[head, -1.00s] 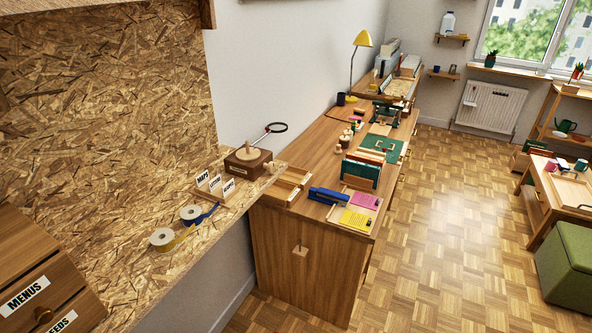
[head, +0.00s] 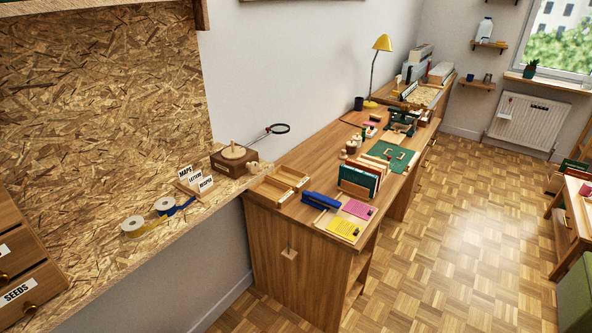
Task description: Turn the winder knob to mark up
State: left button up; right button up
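A dark wooden box (head: 220,166) stands on the chipboard shelf, with a round light wooden disc (head: 235,152) and a short peg on top. It may be the winder; a small pale wooden piece (head: 255,168) lies or sticks out at its right side. A small square wooden plate (head: 289,254) with a thin dark upright line sits on the desk's end panel; I cannot tell whether it is a knob. No position mark can be read on any of these at this size. Neither of my grippers is in view.
The chipboard shelf (head: 95,262) holds ribbon rolls (head: 133,225) and label cards (head: 195,180). The wooden desk (head: 325,188) carries trays, a blue stapler (head: 322,200) and folders. The parquet floor (head: 440,270) right of the desk is clear.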

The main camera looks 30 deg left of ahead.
aim_at(253, 168)
jog(key=i+l, duration=0.25)
jog(key=i+l+z, duration=0.15)
jog(key=i, duration=0.35)
jog(key=i+l, duration=0.3)
jog(key=i+u, duration=0.45)
jog(key=i+l+u, duration=0.15)
jog(key=u, duration=0.3)
jog(key=i+l+u, duration=0.25)
jog(key=u, duration=0.15)
jog(key=i+l+u, duration=0.1)
jog(key=u, duration=0.3)
jog(key=i+l+u, duration=0.1)
jog(key=u, duration=0.3)
jog(key=i+l+u, duration=0.15)
jog(key=u, duration=0.2)
jog(key=l+u, duration=0.2)
jog(key=u, duration=0.2)
jog(key=i, duration=0.05)
